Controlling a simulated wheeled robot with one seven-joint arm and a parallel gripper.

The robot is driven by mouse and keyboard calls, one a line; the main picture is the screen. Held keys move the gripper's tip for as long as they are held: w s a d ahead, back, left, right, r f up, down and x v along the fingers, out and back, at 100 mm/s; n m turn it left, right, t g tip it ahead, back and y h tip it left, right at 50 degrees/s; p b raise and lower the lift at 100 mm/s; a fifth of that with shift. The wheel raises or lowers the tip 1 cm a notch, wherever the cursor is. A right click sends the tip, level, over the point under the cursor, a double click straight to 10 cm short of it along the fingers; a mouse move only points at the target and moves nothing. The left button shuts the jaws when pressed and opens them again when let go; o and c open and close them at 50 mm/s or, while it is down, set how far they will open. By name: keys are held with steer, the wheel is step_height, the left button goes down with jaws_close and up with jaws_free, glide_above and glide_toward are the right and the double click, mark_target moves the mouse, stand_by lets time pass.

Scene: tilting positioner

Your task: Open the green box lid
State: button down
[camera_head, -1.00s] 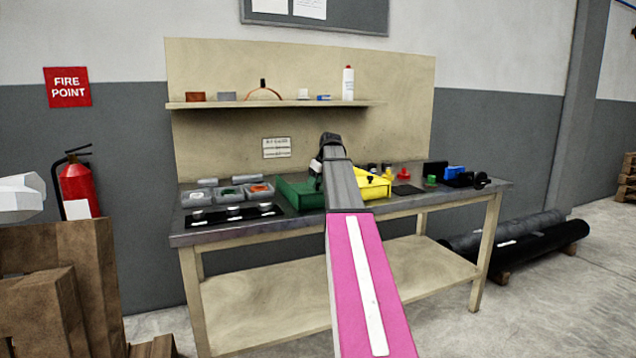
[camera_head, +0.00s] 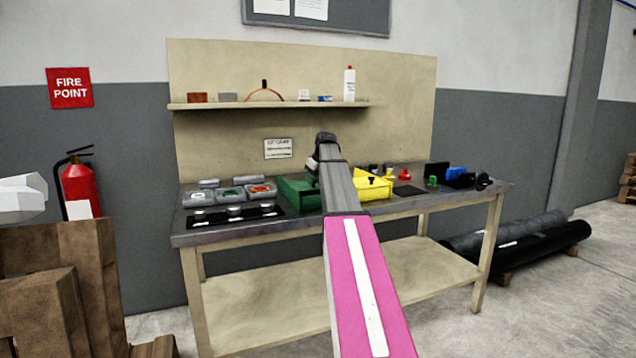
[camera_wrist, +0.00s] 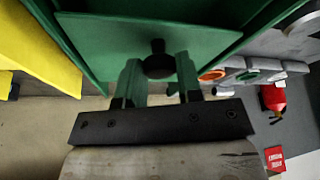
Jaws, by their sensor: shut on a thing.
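The green box (camera_head: 299,196) stands on the workbench, partly hidden behind my arm in the head view. In the wrist view its green lid (camera_wrist: 140,38) shows as a flat panel between the green side walls, with a black knob (camera_wrist: 158,62) near its edge. My gripper (camera_wrist: 158,72) has one finger on each side of the knob and is shut on it. My gripper's fingers are hidden behind my arm in the head view. I cannot tell how far the lid is tilted.
A yellow box (camera_head: 372,188) stands close to the right of the green one. Grey bins (camera_head: 230,194) and a black strip with round pieces (camera_head: 235,214) lie to the left. Small parts lie on the bench's right side. A shelf (camera_head: 270,104) runs above.

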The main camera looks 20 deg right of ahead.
mark_target(304, 181)
steer(key=w, duration=1)
steer(key=shift+a, duration=0.15)
steer(key=c, duration=0.8)
jaws_free()
steer(key=v, duration=1.1)
steer(key=shift+s+f, duration=0.1)
steer(key=shift+s, duration=0.1)
